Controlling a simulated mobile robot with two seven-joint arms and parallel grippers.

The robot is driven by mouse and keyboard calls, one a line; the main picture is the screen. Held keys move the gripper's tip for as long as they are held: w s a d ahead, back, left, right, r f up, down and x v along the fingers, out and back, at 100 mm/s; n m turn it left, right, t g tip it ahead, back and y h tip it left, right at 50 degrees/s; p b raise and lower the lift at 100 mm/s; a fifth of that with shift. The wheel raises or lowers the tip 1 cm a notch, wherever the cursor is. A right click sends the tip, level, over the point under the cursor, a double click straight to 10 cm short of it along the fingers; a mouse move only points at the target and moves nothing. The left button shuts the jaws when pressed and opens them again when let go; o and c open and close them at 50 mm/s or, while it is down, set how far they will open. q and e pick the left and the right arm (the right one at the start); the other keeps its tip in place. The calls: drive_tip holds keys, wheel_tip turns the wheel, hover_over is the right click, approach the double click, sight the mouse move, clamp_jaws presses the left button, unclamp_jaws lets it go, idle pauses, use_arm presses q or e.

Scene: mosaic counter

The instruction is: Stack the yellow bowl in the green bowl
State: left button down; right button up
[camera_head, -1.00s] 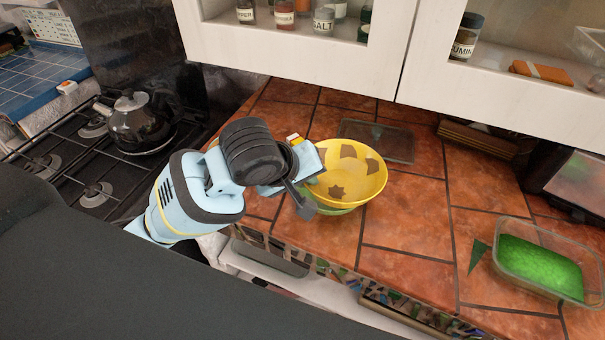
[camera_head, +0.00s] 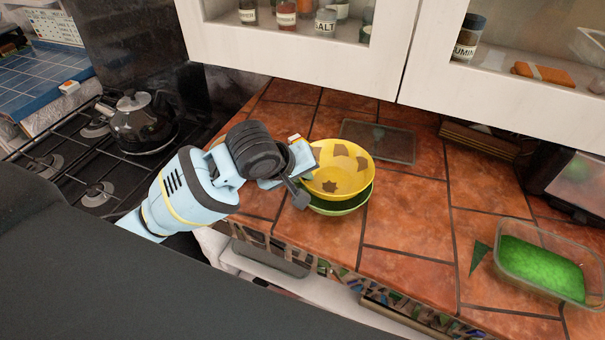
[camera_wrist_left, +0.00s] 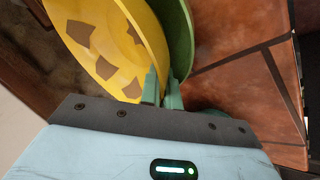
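The yellow bowl (camera_head: 345,172) with brown patches is over the green bowl (camera_head: 343,208) on the tiled counter. It is offset to the back left, so the green bowl's front and right rim show below it. I cannot tell whether the bowls touch. My left gripper (camera_head: 309,177) is at the yellow bowl's left edge. In the left wrist view, its fingers (camera_wrist_left: 161,88) are close together around the rim of the yellow bowl (camera_wrist_left: 125,55), with the green bowl (camera_wrist_left: 180,38) right behind. My right gripper is not in view.
A dark board (camera_head: 378,141) lies behind the bowls. A glass container with green contents (camera_head: 540,265) stands at the right. A kettle (camera_head: 140,123) sits on the stove at the left. White cabinets (camera_head: 300,50) hang above.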

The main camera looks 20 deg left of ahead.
use_arm(q)
drive_tip(key=shift+f, duration=0.55)
drive_tip(key=c, duration=1.9)
unclamp_jaws()
drive_tip(key=shift+r, duration=0.15)
drive_tip(key=v, duration=1.2)
drive_tip(key=shift+r, duration=0.45)
